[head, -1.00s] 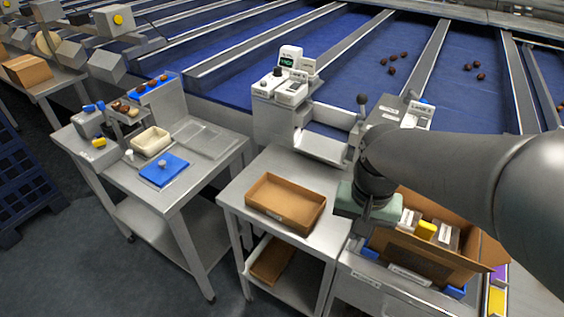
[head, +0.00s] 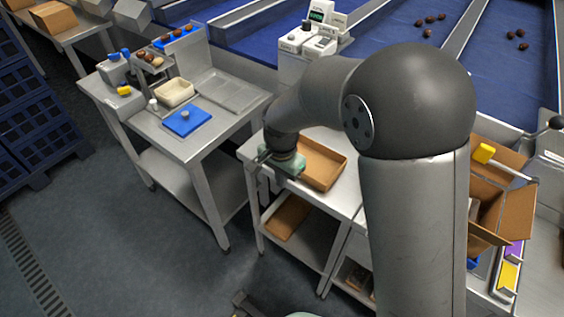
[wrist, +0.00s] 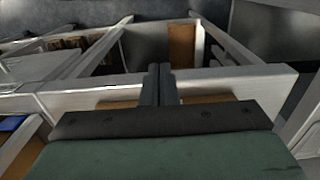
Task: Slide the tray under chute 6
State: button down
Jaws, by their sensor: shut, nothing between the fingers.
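The tray is an empty, shallow brown cardboard tray (head: 324,163) on the steel table in the head view. My gripper (head: 282,166) is at the tray's left end, low by the table's left edge. Its green body overlaps that end of the tray, so I cannot tell whether it touches. In the wrist view my fingers (wrist: 160,85) are together with nothing between them, in front of a pale metal edge. A white unit with a lit green display (head: 312,36) stands behind the tray. My arm hides the area right of it, and no chute number is legible.
A second brown tray (head: 289,217) lies on the shelf below. An open cardboard box (head: 508,190) is at right. Floor shows between the tables.

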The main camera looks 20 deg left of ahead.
jog(key=shift+w+d+f+p, duration=0.1)
jog(key=shift+w+d+p, duration=0.25)
jog(key=shift+w, duration=0.65)
jog(key=shift+w+d+p, duration=0.25)
jog(key=shift+w+d, duration=0.1)
jog(key=shift+w, duration=0.6)
jog(key=shift+w, duration=0.1)
